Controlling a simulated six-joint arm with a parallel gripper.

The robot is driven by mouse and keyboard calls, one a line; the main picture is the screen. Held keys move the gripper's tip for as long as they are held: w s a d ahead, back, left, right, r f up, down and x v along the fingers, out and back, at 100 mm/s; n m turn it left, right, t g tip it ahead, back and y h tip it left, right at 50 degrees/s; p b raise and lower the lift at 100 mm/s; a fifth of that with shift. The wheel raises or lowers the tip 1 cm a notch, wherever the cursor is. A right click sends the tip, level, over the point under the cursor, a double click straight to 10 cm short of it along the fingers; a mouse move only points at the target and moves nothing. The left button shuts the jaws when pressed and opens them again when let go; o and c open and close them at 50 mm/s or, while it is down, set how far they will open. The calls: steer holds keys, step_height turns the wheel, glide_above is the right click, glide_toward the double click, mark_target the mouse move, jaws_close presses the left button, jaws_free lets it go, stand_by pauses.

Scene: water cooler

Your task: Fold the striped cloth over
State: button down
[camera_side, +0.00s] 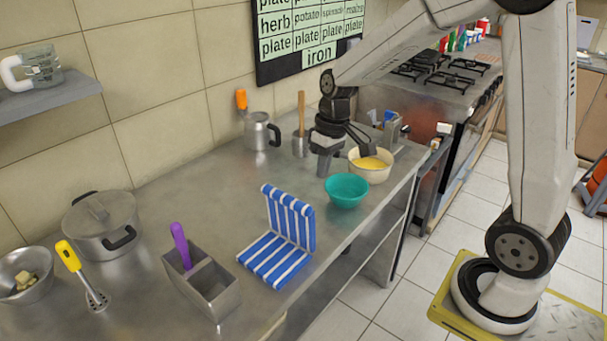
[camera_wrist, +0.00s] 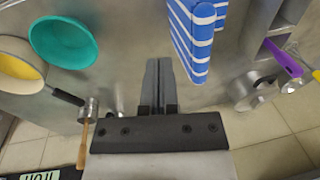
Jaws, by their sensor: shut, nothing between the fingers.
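The blue-and-white striped cloth (camera_side: 276,257) lies partly flat on the steel counter near its front edge. Its other half (camera_side: 290,218) stands up almost vertically from a crease, making an L shape. The cloth also shows at the top of the wrist view (camera_wrist: 192,42), right of the fingers. My gripper (camera_side: 322,172) is above the counter behind the teal bowl, apart from the cloth. In the wrist view its two fingers (camera_wrist: 159,62) are together with nothing between them.
A teal bowl (camera_side: 346,191) and a cream pan with yellow contents (camera_side: 370,165) stand close to my gripper. A grey divided holder with a purple-handled tool (camera_side: 214,290) stands left of the cloth. A lidded pot (camera_side: 103,227) is farther left. Counter behind the cloth is clear.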

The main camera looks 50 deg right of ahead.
steer(key=w+d+r+y, duration=0.2)
steer(key=w+d+r, duration=0.2)
steer(key=w, duration=0.1)
steer(key=shift+w+d+r+n+g, duration=0.15)
steer(key=shift+r+n+g, duration=0.15)
steer(key=shift+r, duration=0.1)
steer(key=shift+f, duration=0.15)
steer(key=a+f, duration=0.7)
steer(key=f, duration=0.2)
steer(key=shift+a+f, duration=0.2)
steer(key=shift+a, duration=0.05)
steer(key=shift+a, duration=0.1)
stand_by(0.4)
